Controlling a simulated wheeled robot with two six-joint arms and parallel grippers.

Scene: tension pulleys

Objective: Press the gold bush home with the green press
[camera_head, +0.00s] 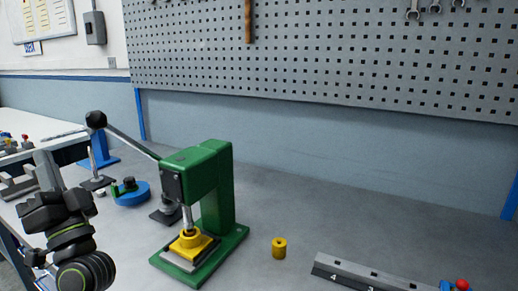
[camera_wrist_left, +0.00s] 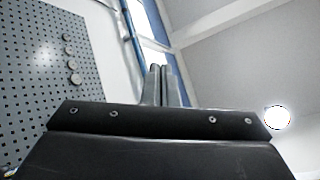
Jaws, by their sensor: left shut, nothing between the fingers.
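The green press (camera_head: 218,185) stands on the bench left of centre, on a green base. Its lever (camera_head: 135,142) slants up to the left and ends in a black knob (camera_head: 96,119). Its ram (camera_head: 187,220) reaches down to a yellow block (camera_head: 190,244) on the base; whether they touch is hard to tell. A gold bush (camera_head: 279,248) stands upright on the bench, apart from the press on its right. My left gripper (camera_head: 46,168) is at the lower left, below and left of the knob. Its fingers are shut and empty in the left wrist view (camera_wrist_left: 160,85).
A blue round fixture (camera_head: 132,196) sits left of the press, with a stand (camera_head: 95,180) beside it. A numbered grey rail (camera_head: 360,274) lies at the front right. A pegboard (camera_head: 330,60) covers the back wall. The bench behind the bush is clear.

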